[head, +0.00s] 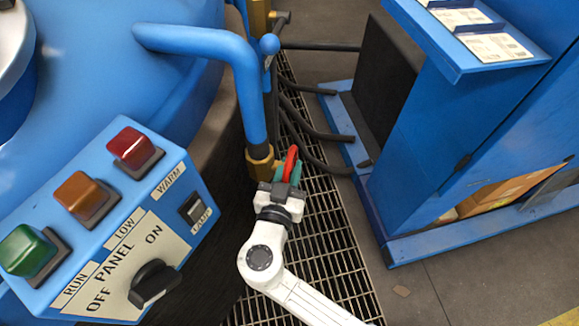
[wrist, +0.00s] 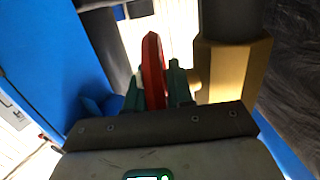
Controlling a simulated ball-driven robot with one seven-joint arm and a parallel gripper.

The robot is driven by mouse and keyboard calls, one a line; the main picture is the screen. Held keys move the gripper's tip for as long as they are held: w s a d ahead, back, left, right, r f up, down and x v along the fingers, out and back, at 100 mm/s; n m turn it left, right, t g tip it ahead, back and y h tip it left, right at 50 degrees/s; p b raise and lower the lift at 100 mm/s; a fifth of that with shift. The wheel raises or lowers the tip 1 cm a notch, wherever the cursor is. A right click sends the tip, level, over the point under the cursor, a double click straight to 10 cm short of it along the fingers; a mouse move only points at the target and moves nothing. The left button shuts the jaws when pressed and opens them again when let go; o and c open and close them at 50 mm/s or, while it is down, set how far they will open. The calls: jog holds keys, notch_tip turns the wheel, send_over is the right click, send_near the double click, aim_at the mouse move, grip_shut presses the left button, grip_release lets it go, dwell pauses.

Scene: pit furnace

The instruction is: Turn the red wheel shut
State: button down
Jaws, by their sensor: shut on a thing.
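The red wheel (head: 291,160) shows edge-on beside the brass fitting at the lower end of a blue pipe. It also shows edge-on in the wrist view (wrist: 153,68), standing upright between the fingers. My gripper (head: 285,178) has teal fingers, and in the wrist view my gripper (wrist: 158,88) has one finger on each side of the wheel's rim, shut on it. The far part of the wheel and its stem are hidden. How far the wheel is turned cannot be seen.
The brass fitting (wrist: 230,70) is close to the right of the fingers in the wrist view. The blue pipe (head: 248,90) rises above it. A control panel (head: 120,225) stands at the left, a blue cabinet (head: 470,130) at the right. Dark hoses (head: 310,130) cross the floor grating (head: 320,255).

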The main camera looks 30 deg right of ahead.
jog(key=g+y+p, duration=0.1)
jog(key=p, duration=0.2)
jog(key=r+g+y+p, duration=0.1)
jog(key=g+y+p, duration=0.1)
jog(key=p, duration=0.1)
jog(key=g+y+p, duration=0.2)
jog(key=p, duration=0.1)
jog(key=shift+a, duration=0.1)
jog(key=shift+f+g+y+p, duration=0.15)
jog(key=shift+g+y+p, duration=0.35)
jog(key=shift+p, duration=0.55)
jog(key=shift+f, duration=0.1)
jog(key=c, duration=1.1)
grip_release()
